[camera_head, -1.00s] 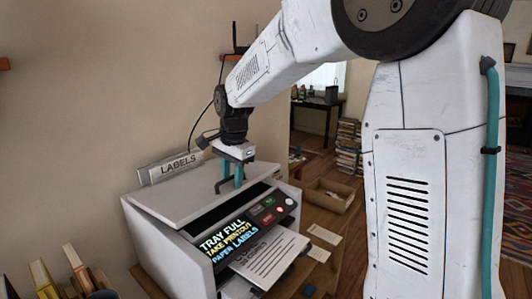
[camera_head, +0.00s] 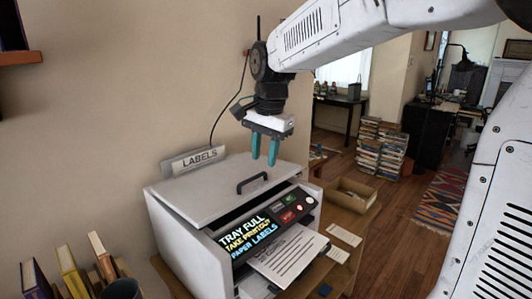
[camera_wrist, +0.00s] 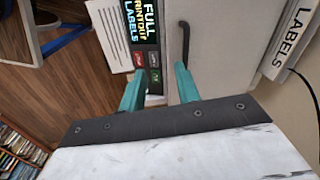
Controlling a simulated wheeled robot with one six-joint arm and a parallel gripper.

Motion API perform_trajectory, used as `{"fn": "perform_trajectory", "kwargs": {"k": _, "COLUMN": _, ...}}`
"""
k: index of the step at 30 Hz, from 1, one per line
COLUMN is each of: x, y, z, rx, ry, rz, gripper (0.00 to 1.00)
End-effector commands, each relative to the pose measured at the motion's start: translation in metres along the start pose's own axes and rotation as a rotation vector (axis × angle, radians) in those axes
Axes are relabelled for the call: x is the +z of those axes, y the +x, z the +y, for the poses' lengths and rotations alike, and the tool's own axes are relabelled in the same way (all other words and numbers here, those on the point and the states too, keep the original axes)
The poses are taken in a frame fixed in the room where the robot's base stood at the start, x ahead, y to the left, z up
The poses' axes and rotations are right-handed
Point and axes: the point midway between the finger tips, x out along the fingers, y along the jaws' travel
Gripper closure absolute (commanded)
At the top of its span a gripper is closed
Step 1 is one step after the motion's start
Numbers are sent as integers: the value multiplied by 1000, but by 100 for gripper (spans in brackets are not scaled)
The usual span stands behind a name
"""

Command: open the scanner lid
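The scanner is a light grey box with a flat lid (camera_head: 205,190) on top. The lid lies down, with a dark gap under its front edge. A dark bar handle (camera_head: 252,183) stands on the lid near the front; it also shows in the wrist view (camera_wrist: 185,40). My gripper (camera_head: 264,161) hangs above the lid, with its two teal fingers apart and nothing between them. The fingertips are above the handle, apart from it. In the wrist view my gripper (camera_wrist: 158,80) is open, and the handle is beyond the right finger.
A lit screen (camera_head: 252,232) reads "TRAY FULL TAKE PRINTOUT PAPER LABELS". A printed sheet (camera_head: 289,254) sticks out at the front. A "LABELS" sign (camera_head: 195,160) stands behind the lid. An open box (camera_head: 351,194) is to the right, books (camera_head: 72,270) to the left.

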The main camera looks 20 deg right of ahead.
Motion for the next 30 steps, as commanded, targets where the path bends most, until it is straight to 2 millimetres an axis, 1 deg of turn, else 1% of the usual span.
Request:
{"fn": "perform_trajectory", "kwargs": {"k": 3, "x": 3, "y": -2, "z": 6, "rx": 2, "ry": -23, "rz": 1, "gripper": 68}}
{"fn": "perform_trajectory", "kwargs": {"k": 12, "x": 4, "y": -2, "z": 8, "rx": 3, "ry": -30, "rz": 1, "gripper": 68}}
{"fn": "perform_trajectory", "kwargs": {"k": 13, "x": 4, "y": -2, "z": 8, "rx": 3, "ry": -30, "rz": 1, "gripper": 73}}
{"fn": "perform_trajectory", "kwargs": {"k": 14, "x": 4, "y": -3, "z": 8, "rx": 3, "ry": -31, "rz": 1, "gripper": 81}}
{"fn": "perform_trajectory", "kwargs": {"k": 15, "x": 4, "y": -3, "z": 9, "rx": 3, "ry": -35, "rz": 2, "gripper": 93}}
{"fn": "perform_trajectory", "kwargs": {"k": 16, "x": 6, "y": -4, "z": 11, "rx": 3, "ry": -42, "rz": 2, "gripper": 100}}
{"fn": "perform_trajectory", "kwargs": {"k": 17, "x": 7, "y": -5, "z": 14, "rx": 3, "ry": -54, "rz": 3, "gripper": 100}}
{"fn": "perform_trajectory", "kwargs": {"k": 20, "x": 18, "y": -10, "z": 35, "rx": 4, "ry": -127, "rz": 6, "gripper": 100}}
{"fn": "perform_trajectory", "kwargs": {"k": 23, "x": 36, "y": -16, "z": 69, "rx": 7, "ry": -256, "rz": 12, "gripper": 100}}
{"fn": "perform_trajectory", "kwargs": {"k": 24, "x": 45, "y": -18, "z": 86, "rx": 10, "ry": -319, "rz": 13, "gripper": 100}}
{"fn": "perform_trajectory", "kwargs": {"k": 26, "x": 58, "y": -18, "z": 112, "rx": 14, "ry": -420, "rz": 16, "gripper": 100}}
{"fn": "perform_trajectory", "kwargs": {"k": 27, "x": 68, "y": -16, "z": 130, "rx": 18, "ry": -487, "rz": 17, "gripper": 100}}
{"fn": "perform_trajectory", "kwargs": {"k": 29, "x": 81, "y": -13, "z": 154, "rx": 22, "ry": -586, "rz": 18, "gripper": 100}}
{"fn": "perform_trajectory", "kwargs": {"k": 30, "x": 89, "y": -10, "z": 170, "rx": 26, "ry": -649, "rz": 19, "gripper": 100}}
